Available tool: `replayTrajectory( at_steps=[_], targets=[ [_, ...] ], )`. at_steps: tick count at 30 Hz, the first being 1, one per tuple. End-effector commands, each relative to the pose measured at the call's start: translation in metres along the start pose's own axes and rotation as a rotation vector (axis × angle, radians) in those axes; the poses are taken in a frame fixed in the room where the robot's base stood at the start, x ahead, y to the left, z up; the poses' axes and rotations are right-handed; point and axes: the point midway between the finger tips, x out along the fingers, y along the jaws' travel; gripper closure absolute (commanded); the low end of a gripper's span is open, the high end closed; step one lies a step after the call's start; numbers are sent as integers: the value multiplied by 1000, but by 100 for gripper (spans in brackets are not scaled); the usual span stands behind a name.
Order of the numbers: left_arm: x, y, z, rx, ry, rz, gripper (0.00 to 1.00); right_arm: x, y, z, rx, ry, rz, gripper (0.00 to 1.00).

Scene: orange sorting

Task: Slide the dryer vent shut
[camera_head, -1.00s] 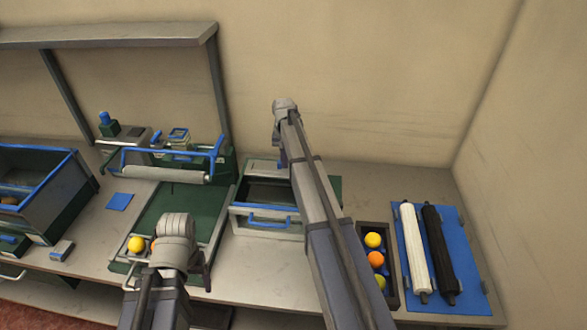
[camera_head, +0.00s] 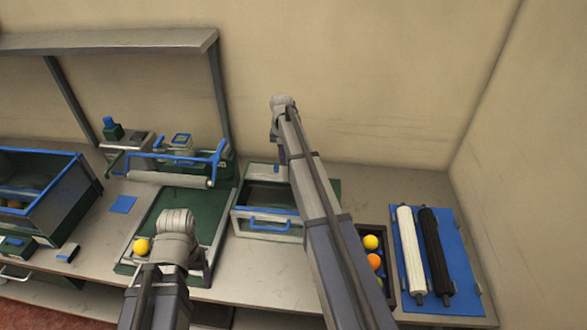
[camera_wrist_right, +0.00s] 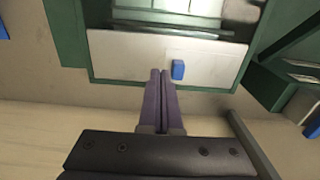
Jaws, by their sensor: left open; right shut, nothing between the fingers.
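The dryer (camera_head: 240,222) is a white and green box with a blue-handled front, right of the green tray. In the right wrist view its white vent plate (camera_wrist_right: 125,57) carries a small blue knob (camera_wrist_right: 178,70); a dark gap shows beyond the plate. My right gripper (camera_wrist_right: 161,73) is shut and empty, with its purple fingertips over the plate just left of the knob. I cannot tell if they touch. In the head view it hangs at the dryer's back (camera_head: 281,158). My left gripper (camera_head: 207,266) is open above the tray's front, mostly hidden by my wrist.
A dark box of fruit (camera_head: 391,270) and a blue mat (camera_head: 465,262) with two rollers are at the right. A blue-rimmed crate (camera_head: 75,185) stands left.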

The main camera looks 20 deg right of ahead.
Motion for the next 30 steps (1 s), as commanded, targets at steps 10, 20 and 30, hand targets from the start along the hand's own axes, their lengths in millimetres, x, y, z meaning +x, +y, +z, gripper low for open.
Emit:
replayTrajectory(
  at_steps=[10,20,30],
  targets=[
    [-30,-3,2,-6,0,1,22,-30,4,0,0,0,0,100],
    [-31,-3,2,-7,0,1,22,-31,4,0,0,0,0,100],
    [-31,-3,2,-7,0,1,22,-31,4,0,0,0,0,100]
  ],
)
